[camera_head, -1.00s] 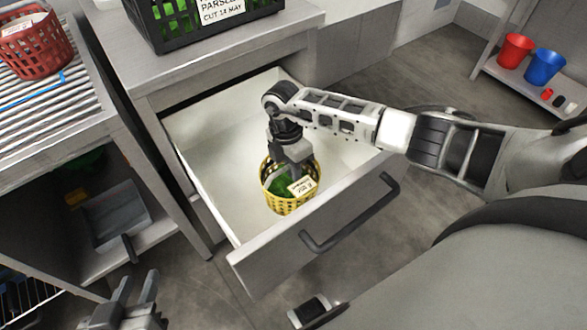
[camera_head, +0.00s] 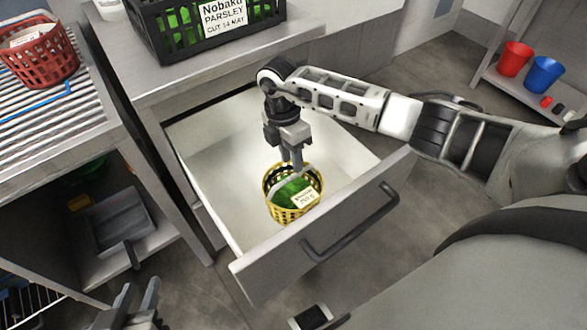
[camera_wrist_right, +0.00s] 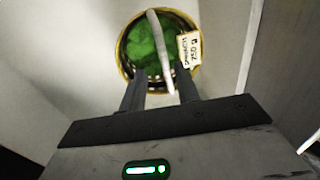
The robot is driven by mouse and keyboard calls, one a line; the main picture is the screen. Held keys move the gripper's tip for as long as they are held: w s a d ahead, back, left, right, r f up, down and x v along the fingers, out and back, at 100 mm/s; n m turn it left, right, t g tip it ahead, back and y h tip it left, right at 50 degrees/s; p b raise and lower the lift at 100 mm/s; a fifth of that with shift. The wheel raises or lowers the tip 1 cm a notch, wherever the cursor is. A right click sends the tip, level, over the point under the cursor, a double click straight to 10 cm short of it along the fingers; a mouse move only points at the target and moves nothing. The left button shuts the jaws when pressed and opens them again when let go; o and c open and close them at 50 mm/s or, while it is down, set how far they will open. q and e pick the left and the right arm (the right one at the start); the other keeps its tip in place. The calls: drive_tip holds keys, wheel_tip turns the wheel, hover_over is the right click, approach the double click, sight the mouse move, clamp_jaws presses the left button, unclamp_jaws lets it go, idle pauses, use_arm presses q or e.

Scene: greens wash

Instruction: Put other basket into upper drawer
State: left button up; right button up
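A yellow basket (camera_head: 292,205) with green leaves and a white label stands upright in the open upper drawer (camera_head: 215,185), near its front panel. My right gripper (camera_head: 297,168) is just above the basket, inside the drawer. In the right wrist view, its fingers (camera_wrist_right: 160,95) are spread apart, with the basket's pale handle (camera_wrist_right: 160,50) reaching between them without both fingers touching it. A red basket (camera_head: 38,58) with a label sits on the slatted rack at the upper left. My left gripper (camera_head: 137,303) is low at the bottom left, its fingers apart and empty.
A black crate (camera_head: 165,45) labelled parsley stands on the counter behind the drawer. A grey dustpan-like tray (camera_head: 122,220) lies on the shelf under the rack. Red (camera_head: 514,58) and blue (camera_head: 543,74) buckets stand on a far-right shelf. The drawer's left and back floor is clear.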

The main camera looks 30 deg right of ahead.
drive_tip(key=r, duration=0.2)
drive_tip(key=w+r, duration=0.1)
drive_tip(key=r, duration=0.2)
drive_tip(key=shift+a, duration=0.1)
drive_tip(key=shift+f, duration=0.1)
